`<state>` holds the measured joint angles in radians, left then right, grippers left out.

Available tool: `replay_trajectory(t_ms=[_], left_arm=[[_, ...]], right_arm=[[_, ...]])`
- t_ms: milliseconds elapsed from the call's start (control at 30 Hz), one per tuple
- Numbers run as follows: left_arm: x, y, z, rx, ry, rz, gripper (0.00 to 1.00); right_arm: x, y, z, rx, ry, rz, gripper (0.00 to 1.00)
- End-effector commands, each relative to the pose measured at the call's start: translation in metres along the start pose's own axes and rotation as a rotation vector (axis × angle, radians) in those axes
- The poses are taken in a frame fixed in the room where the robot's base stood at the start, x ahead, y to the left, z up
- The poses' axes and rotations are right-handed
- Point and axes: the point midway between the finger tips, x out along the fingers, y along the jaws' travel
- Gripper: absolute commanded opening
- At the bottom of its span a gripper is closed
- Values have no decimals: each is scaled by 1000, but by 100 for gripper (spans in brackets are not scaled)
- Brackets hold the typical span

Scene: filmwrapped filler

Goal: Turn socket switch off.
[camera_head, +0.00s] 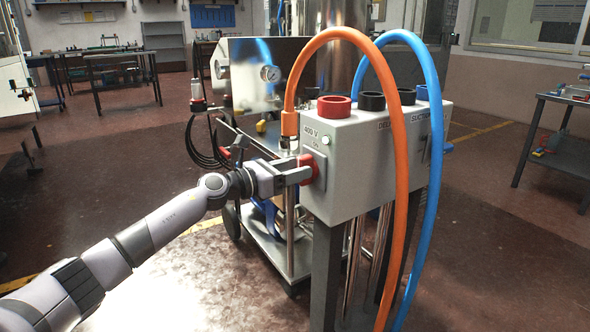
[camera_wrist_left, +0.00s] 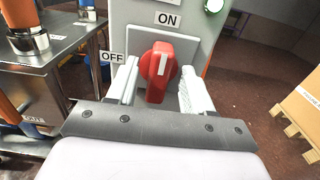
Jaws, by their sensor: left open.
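The red rotary socket switch (camera_head: 311,167) is on the front panel of a grey box (camera_head: 345,190) marked "400 V". In the left wrist view the red knob (camera_wrist_left: 156,76) stands nearly upright, its white mark pointing up toward the ON label (camera_wrist_left: 168,19). The OFF label (camera_wrist_left: 112,57) is to its left. My left gripper (camera_head: 298,172) is at the switch. Its open fingers (camera_wrist_left: 158,82) lie on either side of the knob; I cannot tell whether they touch it. A green light (camera_head: 325,140) glows above the switch. My right gripper is not in view.
An orange hose (camera_head: 404,160) and a blue hose (camera_head: 437,150) arch over the box. A workbench (camera_head: 560,125) is at the right.

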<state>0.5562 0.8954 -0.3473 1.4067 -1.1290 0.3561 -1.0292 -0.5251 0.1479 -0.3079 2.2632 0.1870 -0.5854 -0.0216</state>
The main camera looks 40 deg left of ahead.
Motion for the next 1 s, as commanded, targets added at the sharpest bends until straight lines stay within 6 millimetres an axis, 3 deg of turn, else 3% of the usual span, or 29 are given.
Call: replay_trajectory(t_ms=[367,400,533,567,1000], left_arm=[[5,0,0,0,1,0,51],[5,0,0,0,1,0,48],[5,0,0,0,1,0,6],[4,0,0,0,1,0,0],[4,0,2,-75,1,0,0]], right_arm=[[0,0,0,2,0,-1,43],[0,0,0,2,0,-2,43],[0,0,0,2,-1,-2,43],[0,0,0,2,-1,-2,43],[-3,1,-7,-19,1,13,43]])
